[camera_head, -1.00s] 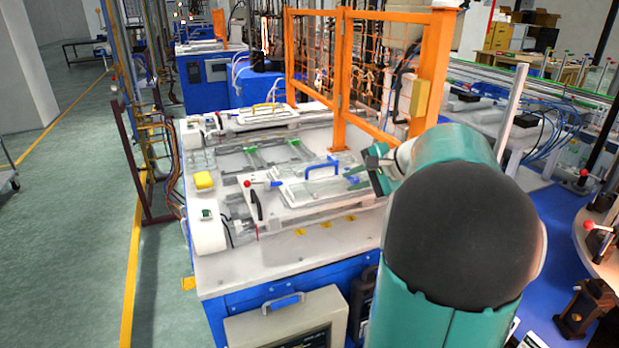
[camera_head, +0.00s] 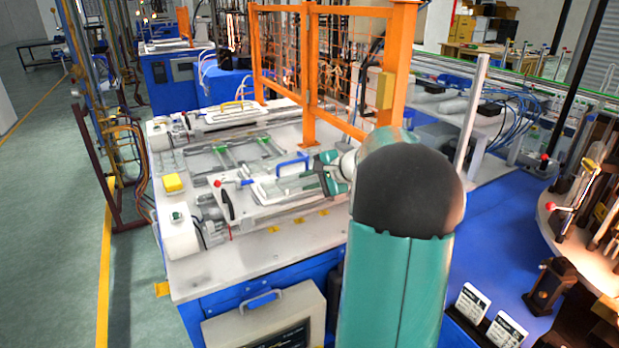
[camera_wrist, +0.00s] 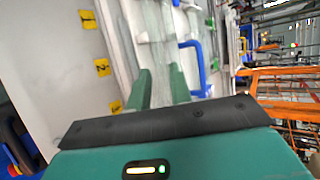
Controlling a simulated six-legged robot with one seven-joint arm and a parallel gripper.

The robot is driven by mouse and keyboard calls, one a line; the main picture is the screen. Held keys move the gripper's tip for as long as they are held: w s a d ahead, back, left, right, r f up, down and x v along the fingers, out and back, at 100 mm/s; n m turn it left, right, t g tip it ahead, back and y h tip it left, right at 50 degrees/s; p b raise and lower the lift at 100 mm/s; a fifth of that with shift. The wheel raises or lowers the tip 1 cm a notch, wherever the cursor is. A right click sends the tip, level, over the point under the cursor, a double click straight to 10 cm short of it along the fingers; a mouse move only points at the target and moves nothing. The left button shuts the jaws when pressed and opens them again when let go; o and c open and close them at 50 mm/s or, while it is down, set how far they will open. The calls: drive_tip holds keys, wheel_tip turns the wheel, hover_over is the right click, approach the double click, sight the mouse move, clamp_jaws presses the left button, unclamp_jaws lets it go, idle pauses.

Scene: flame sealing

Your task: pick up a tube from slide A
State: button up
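On the white workbench (camera_head: 195,277), a near slide fixture (camera_head: 250,212) carries a blue handle (camera_head: 293,165); the handle also shows in the wrist view (camera_wrist: 206,78). A far fixture with a yellow handle (camera_head: 237,105) lies behind it. I cannot read which one is slide A. My gripper (camera_head: 326,174) is over the right end of the near fixture, close to the blue handle. In the wrist view its two green fingers (camera_wrist: 160,86) stand apart. Long clear strips (camera_wrist: 152,30) run beyond the fingers; I cannot tell a single tube among them, and none is clearly between the fingers.
An orange mesh guard frame (camera_head: 309,75) stands behind and right of the fixtures. A yellow box (camera_head: 173,183) and a red-knobbed lever (camera_head: 217,184) are at the left. A round table with racks (camera_head: 604,275) is at the right.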

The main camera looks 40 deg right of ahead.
drive_tip(key=shift+x, duration=1.3)
drive_tip(key=shift+a+f, duration=0.1)
drive_tip(key=shift+c, duration=0.4)
drive_tip(key=shift+w, duration=0.1)
clamp_jaws()
